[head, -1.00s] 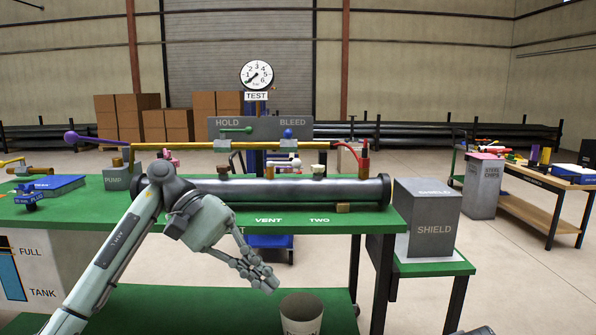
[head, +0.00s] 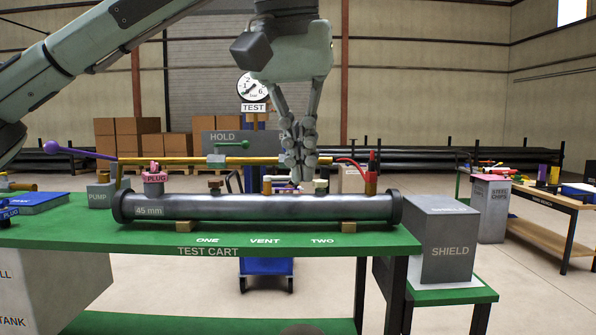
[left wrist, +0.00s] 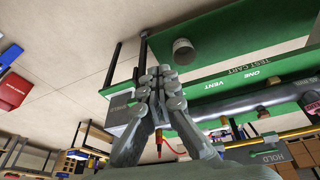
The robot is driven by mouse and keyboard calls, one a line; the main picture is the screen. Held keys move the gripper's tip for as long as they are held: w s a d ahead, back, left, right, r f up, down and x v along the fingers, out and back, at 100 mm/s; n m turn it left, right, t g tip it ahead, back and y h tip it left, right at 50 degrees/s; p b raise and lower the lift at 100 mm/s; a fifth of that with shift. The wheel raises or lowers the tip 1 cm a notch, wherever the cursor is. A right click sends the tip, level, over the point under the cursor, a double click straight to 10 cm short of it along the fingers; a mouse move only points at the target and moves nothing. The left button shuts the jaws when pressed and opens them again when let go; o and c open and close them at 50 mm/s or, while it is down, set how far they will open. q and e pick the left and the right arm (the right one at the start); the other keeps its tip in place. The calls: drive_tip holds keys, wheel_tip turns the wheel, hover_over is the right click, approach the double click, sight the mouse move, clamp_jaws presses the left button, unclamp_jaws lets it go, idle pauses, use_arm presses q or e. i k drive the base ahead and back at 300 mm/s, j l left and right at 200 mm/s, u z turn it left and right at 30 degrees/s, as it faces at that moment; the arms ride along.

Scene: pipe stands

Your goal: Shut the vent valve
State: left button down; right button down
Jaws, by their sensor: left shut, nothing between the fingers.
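The vent valve (head: 267,187) is a small fitting on top of the dark pipe (head: 200,207), above the word VENT on the green test cart (head: 150,241). A pale lever piece with a reddish part lies toward its right, partly hidden by my fingers, so I cannot tell its exact angle. My left gripper (head: 297,178) points down, shut and empty, its fingertips just right of the valve. I cannot tell whether they touch the lever. In the left wrist view the shut fingers (left wrist: 164,88) show beside the pipe (left wrist: 240,104). My right gripper is not in view.
Beside the valve stand fittings ONE (head: 215,186) and TWO (head: 321,186). A pink plug (head: 153,178) and a red-topped fitting (head: 371,172) stand near the pipe's ends. A yellow line (head: 180,160) runs behind. The shield box (head: 440,245) stands right.

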sight(284, 178)
drive_tip(key=i, duration=1.75)
